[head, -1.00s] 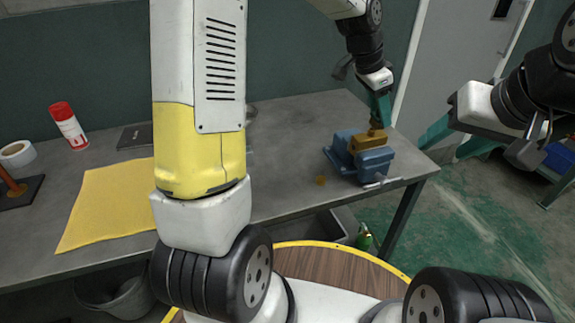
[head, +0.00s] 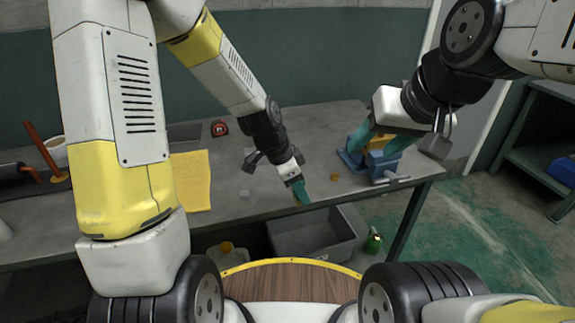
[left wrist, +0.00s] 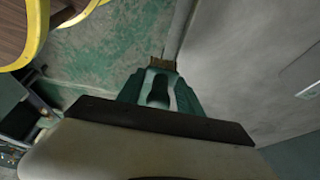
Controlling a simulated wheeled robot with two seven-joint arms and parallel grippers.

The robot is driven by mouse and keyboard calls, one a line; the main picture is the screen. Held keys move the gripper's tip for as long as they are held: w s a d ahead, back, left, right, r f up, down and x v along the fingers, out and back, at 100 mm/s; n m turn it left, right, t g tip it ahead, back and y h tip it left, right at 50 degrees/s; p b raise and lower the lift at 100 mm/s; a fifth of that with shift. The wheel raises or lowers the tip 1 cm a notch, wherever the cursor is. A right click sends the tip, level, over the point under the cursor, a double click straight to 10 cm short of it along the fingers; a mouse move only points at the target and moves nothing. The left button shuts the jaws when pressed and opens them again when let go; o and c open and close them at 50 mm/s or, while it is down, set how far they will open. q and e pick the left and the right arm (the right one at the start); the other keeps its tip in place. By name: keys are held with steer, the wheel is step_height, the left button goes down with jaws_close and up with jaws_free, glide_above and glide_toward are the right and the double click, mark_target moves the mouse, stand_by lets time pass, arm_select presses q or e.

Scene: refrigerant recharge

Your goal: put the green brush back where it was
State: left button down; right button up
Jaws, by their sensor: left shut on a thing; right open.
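My left gripper (head: 300,192) is shut on the brush and hangs near the front edge of the table (head: 260,205). In the left wrist view the brush's tan bristles (left wrist: 162,63) stick out past the teal fingertips (left wrist: 158,88); the rest of it is mostly hidden between the fingers. In the head view the brush is too small to make out clearly. My right gripper (head: 383,146) is open, its fingers either side of a brass block (head: 378,143) on the blue vise (head: 384,165). I cannot tell whether they touch it.
A yellow cloth (head: 193,180) lies left of the left gripper, with a red tape measure (head: 219,128) behind. A small brass piece (head: 335,177) lies before the vise. A grey bin (head: 312,236) and a green bottle (head: 374,240) are below. The tabletop between cloth and vise is mostly clear.

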arm_select(q)
steer(key=w, duration=0.4)
steer(key=w+a, duration=0.1)
steer(key=w, duration=0.3)
steer(key=w+f, duration=0.1)
steer(key=w, duration=0.3)
steer(key=shift+w+a+f, duration=0.1)
steer(key=shift+w+a, duration=0.2)
steer(key=shift+a, duration=0.05)
steer(key=shift+w+f, duration=0.15)
steer(key=shift+f, duration=1.6)
steer(key=shift+f, duration=0.1)
steer(key=c, duration=0.8)
jaws_free()
steer(key=shift+o, duration=0.2)
